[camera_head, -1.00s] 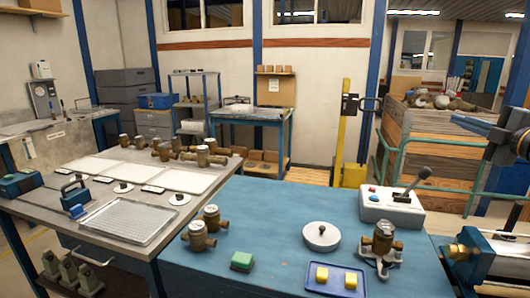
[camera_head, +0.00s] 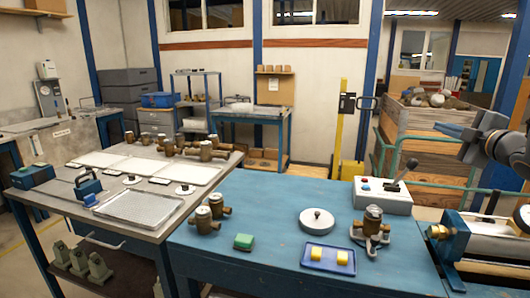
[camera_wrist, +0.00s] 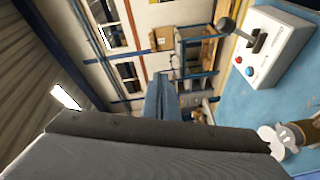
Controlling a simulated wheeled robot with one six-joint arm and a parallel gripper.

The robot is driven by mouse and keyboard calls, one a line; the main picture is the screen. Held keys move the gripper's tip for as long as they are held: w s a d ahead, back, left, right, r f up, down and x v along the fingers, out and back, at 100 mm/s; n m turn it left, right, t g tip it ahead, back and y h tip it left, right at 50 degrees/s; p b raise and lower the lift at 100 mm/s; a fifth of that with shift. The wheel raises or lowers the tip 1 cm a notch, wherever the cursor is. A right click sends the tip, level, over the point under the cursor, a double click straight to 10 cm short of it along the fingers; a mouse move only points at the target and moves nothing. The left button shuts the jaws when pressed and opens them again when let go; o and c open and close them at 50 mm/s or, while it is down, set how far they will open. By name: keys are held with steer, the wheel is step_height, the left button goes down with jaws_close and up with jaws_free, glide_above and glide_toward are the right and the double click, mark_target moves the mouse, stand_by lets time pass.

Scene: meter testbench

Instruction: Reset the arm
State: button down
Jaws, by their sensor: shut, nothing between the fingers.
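My gripper (camera_head: 446,129) is at the right edge of the head view, at the end of my grey arm. It points left, raised above the blue bench (camera_head: 275,200), and is shut and empty. It is apart from the bench objects. In the wrist view a large grey part of my own fills the lower half and hides much of the scene. The button box with a lever (camera_head: 383,195) stands below and left of the gripper. It also shows at the upper right of the wrist view (camera_wrist: 272,45).
A blue clamping bench (camera_head: 455,240) is at right. The bench's middle is largely clear.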

steer(key=s+a+f+m+g+h, duration=0.3)
steer(key=a+f+m+g, duration=0.55)
steer(key=a+f, duration=0.6)
steer(key=s+a+f+m+g+y, duration=0.1)
steer(key=s+a+f+m+g, duration=0.2)
steer(key=s+a+f, duration=0.45)
steer(key=s+a+f+m+g+y, duration=0.1)
steer(key=s+a+f+m+g, duration=0.25)
steer(key=s+a, duration=0.65)
steer(key=s+d+f+g+b, duration=0.1)
steer(key=s+f+b, duration=0.4)
steer(key=f+b, duration=0.5)
steer(key=shift+d+f+m+g, duration=0.35)
steer(key=shift+f+g, duration=0.25)
steer(key=shift+f, duration=0.25)
steer(key=shift+s+d, duration=0.1)
